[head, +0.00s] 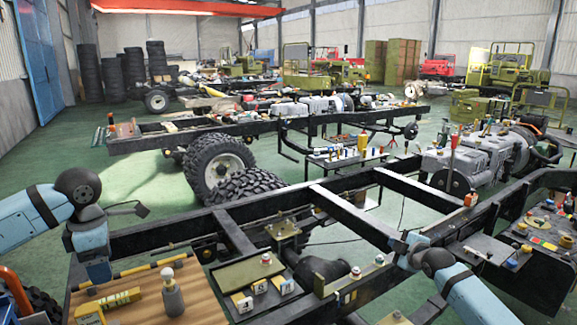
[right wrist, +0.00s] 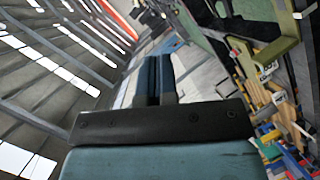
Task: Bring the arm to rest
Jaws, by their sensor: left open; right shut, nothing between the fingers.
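My left arm comes in from the left edge in the head view, bends at a dark joint and points down. Its blue-and-black gripper (head: 97,268) hangs over the left end of the black chassis frame (head: 150,238), beside a wooden board with parts on it. It holds nothing that I can see. My right arm comes in from the lower right, and its gripper (head: 407,250) is over the frame's middle rail. In the right wrist view the two fingers of the right gripper (right wrist: 156,78) are together with nothing between them.
The wooden board (head: 205,303) carries a grey bottle-shaped item (head: 172,293) and yellow blocks. A green tray (head: 248,273) and small numbered blocks lie to its right. A dark panel with coloured parts (head: 540,235) is at the right.

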